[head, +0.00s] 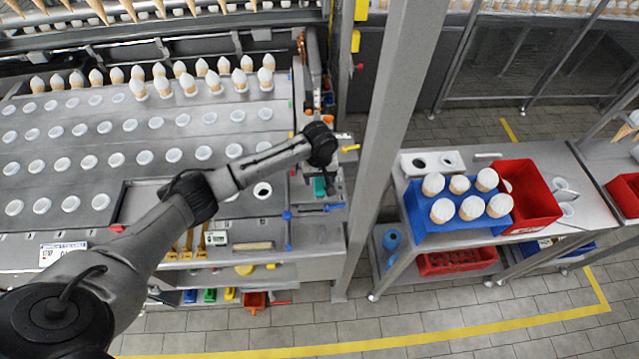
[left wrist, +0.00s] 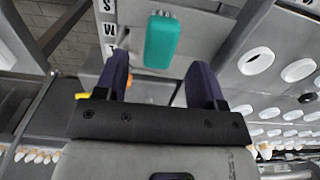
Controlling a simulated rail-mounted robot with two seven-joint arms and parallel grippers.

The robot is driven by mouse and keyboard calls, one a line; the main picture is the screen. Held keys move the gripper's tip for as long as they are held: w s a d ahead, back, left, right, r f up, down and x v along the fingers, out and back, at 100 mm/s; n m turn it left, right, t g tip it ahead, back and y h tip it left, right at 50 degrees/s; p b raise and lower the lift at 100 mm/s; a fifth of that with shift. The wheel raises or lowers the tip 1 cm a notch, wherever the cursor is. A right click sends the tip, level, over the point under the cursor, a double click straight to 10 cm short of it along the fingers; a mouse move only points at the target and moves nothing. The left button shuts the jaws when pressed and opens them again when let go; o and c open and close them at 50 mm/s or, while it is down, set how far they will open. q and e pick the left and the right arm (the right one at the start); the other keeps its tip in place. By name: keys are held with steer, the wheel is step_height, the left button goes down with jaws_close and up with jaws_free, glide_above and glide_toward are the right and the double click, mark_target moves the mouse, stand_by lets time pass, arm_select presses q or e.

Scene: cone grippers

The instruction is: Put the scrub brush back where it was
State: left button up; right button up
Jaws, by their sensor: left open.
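A teal block-shaped item (head: 319,187), perhaps the scrub brush, rests on the small grey ledge at the right end of the cone machine. It also shows in the left wrist view (left wrist: 161,40), just beyond my fingertips and between their lines. My left gripper (head: 327,180) is above this ledge, close to the teal item. In the left wrist view my left gripper (left wrist: 160,66) is open with two dark fingers apart and nothing held between them. A wooden-handled item (head: 253,246) lies on the machine's front shelf. My right gripper is not in view.
A grey post (head: 385,120) stands right of the ledge. The machine top (head: 90,110) has rows of white-rimmed holes, with several filled cones at the back. On the right, a blue crate (head: 428,232) of cones and a red bin (head: 538,197) stand on a table.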

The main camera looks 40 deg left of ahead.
mark_target(320, 185)
arm_select(q)
step_height(320, 185, up, 7)
steer(key=s+d+f+m+t+h, duration=0.2)
steer(key=s+d+f+m, duration=0.7)
steer(key=s+d, duration=0.6)
steer(key=s+a+r+m+t+y, duration=0.1)
steer(key=s+a+r+m, duration=0.1)
steer(key=s, duration=1.6)
steer(key=shift+s+a+t+y, duration=0.2)
steer(key=shift+s+t+y, duration=0.1)
steer(key=shift+s+y, duration=0.1)
